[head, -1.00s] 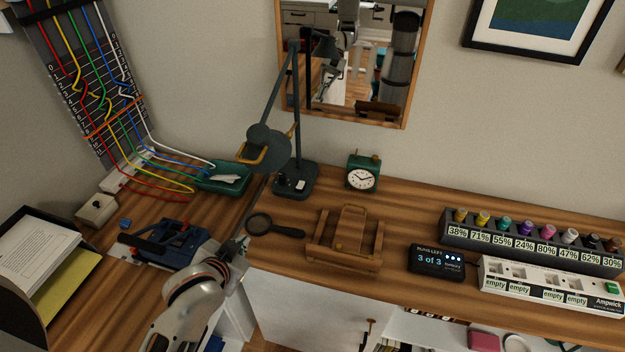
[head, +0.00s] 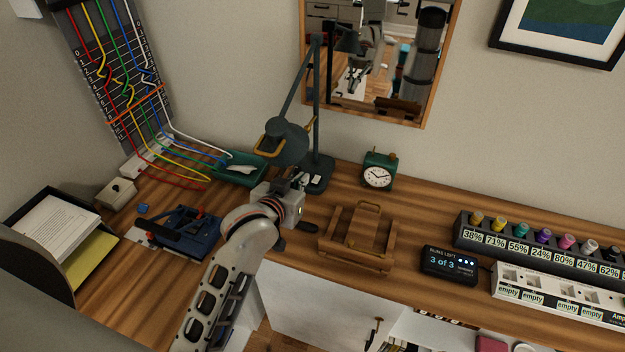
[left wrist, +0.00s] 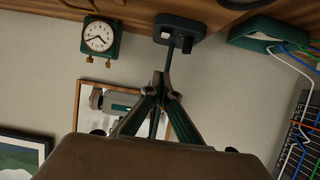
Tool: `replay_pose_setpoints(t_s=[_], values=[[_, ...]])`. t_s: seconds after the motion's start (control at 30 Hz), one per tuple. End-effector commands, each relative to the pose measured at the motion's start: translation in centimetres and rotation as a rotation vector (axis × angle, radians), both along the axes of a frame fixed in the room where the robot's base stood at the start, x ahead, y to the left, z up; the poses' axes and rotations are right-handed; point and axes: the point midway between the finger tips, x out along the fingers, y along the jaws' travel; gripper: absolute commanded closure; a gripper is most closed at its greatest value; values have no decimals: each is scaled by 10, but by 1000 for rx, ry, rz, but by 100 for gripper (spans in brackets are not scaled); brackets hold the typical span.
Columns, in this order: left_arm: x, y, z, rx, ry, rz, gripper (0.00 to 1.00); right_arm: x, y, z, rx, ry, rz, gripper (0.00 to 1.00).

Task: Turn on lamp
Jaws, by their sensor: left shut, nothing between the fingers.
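The dark green desk lamp (head: 287,143) stands at the back of the desk, its jointed arm bent and its shade tilted down. Its base (head: 320,172) carries a small white switch (head: 316,178). In the left wrist view, which is upside down, the base (left wrist: 188,27) and the white switch (left wrist: 167,33) show past the fingertips. My left gripper (head: 300,181) is just in front and left of the base, shut and empty. Its fingers meet in the left wrist view (left wrist: 161,76). I cannot tell whether it touches the lamp. My right gripper is not in view.
A green clock (head: 378,172) stands right of the lamp, a green tray (head: 240,170) with cables left of it. A wooden stand (head: 358,238) is in front. A mirror (head: 430,110) hangs behind.

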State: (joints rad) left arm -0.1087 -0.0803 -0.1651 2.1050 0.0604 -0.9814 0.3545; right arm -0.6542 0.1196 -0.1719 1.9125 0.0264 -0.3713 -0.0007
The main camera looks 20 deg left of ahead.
Motion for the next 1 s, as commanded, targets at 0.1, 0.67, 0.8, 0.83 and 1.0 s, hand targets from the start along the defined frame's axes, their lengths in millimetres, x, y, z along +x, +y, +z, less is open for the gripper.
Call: replay_pose_setpoints(t_s=[0.1,0.67,0.8,0.83,1.0], values=[[14,0,-5,1,-1,1,100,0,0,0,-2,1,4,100],[84,-3,-58,2,5,-1,100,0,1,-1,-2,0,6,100],[82,-2,-70,1,2,0,100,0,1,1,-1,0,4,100],[81,-2,-72,1,2,0,100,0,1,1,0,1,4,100],[81,-2,-76,1,-1,0,100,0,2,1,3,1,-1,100]])
